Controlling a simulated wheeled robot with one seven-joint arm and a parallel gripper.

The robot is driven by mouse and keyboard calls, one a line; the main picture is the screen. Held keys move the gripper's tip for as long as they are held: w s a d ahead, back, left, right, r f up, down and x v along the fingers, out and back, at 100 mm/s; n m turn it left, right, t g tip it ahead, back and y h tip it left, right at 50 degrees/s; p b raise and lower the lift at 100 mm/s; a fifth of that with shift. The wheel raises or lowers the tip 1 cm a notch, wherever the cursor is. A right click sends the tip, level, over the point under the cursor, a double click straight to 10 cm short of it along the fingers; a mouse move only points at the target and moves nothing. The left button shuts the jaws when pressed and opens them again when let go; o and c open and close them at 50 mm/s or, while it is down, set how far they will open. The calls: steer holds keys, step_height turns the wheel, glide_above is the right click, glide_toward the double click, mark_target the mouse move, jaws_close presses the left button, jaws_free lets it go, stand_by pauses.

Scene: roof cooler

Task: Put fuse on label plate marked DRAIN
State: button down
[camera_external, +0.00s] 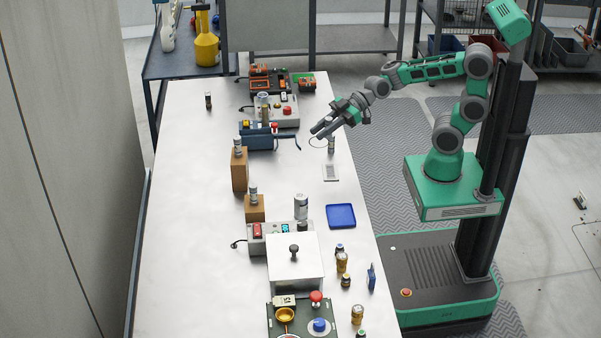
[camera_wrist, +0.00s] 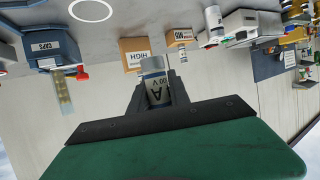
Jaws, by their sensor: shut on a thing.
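My gripper (camera_external: 317,132) reaches out over the right part of the table. In the wrist view it is shut on a fuse (camera_wrist: 155,88), a grey cylinder with a pale band bearing dark letters. In the external view a small grey cylinder (camera_external: 331,146) shows just below the fingers; I cannot tell whether it is the held fuse. A white plate with grey marks (camera_external: 331,172) lies flat on the table just in front of it. Its lettering is too small to read, so I cannot confirm DRAIN.
Two wooden blocks, a tall one marked HIGH (camera_external: 239,176) and a low one (camera_external: 254,209), carry grey cylinders. A blue unit with a lever (camera_external: 257,138) stands left of my gripper. A blue tray (camera_external: 341,216) and several bottles are nearer the camera. The table's left side is mostly clear.

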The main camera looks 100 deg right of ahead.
steer(key=n+g+y+b, duration=0.1)
glide_above(324, 175)
step_height(324, 175, down, 4)
steer(key=shift+n+y, duration=0.3)
step_height(324, 175, down, 8)
steer(key=shift+f+b, duration=0.1)
steer(key=shift+b, duration=0.4)
steer(key=c, duration=1.7)
jaws_free()
steer(key=o, duration=0.5)
steer(key=shift+c, duration=0.2)
steer(key=shift+r+p, duration=0.3)
steer(key=v, duration=1.2)
steer(key=shift+s+f, duration=0.1)
steer(key=shift+f, duration=0.05)
